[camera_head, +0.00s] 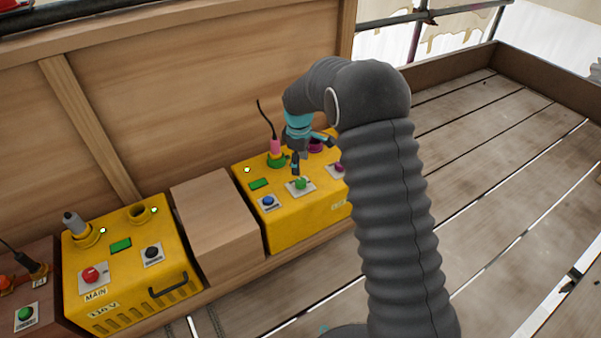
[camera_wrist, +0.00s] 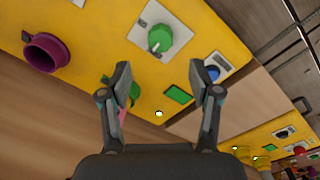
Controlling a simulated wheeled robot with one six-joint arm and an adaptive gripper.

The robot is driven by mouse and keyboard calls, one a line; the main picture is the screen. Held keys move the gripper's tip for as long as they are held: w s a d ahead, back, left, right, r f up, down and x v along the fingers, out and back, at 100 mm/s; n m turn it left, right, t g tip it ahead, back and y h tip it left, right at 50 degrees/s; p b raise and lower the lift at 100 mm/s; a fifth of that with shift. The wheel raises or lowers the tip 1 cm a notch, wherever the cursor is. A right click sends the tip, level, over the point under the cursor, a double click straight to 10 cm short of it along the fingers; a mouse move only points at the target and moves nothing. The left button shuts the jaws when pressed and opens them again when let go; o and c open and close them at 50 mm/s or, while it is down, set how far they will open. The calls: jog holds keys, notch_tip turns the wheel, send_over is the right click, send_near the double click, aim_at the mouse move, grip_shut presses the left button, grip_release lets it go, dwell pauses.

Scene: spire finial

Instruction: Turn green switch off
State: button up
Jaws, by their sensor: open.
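The green switch (camera_head: 300,184) is a round green knob on a pale square plate, on top of the right yellow box (camera_head: 300,228). In the wrist view the green switch (camera_wrist: 160,38) lies beyond the fingertips, roughly between them in picture width. A pale mark shows on the knob; I cannot tell which setting it means. My gripper (camera_head: 312,152) is open and empty above the box, pointing down near the switch. In the wrist view my gripper (camera_wrist: 160,76) has its two fingers wide apart, touching no knob that I can see.
A blue knob (camera_head: 268,201) and a green rectangle (camera_head: 258,184) sit beside the switch. A pink plug (camera_head: 275,147) with a black cable stands in a green socket behind. A purple socket (camera_wrist: 45,52) is close by. A wooden block (camera_head: 215,215) separates a second yellow box (camera_head: 130,265).

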jog(key=shift+s+r, duration=0.1)
jog(key=shift+r, duration=1.95)
jog(key=s+d+f+m+g, duration=0.1)
jog(key=s+d+m, duration=0.1)
jog(key=s+m, duration=0.35)
jog(key=s+d+r+m+t, duration=0.2)
jog(key=s+d+r, duration=0.4)
jog(key=s, duration=0.4)
jog(key=s+d+r+m+t+p, duration=0.1)
jog(key=s+d+r+m, duration=0.3)
jog(key=s+r, duration=0.5)
jog(key=s+d+r+m+t+p, duration=0.1)
jog(key=s+d+r+m+t, duration=0.2)
jog(key=s+d+r, duration=0.4)
jog(key=shift+s+d+r, duration=0.3)
jog(key=shift+s+d, duration=0.2)
jog(key=shift+s, duration=2.55)
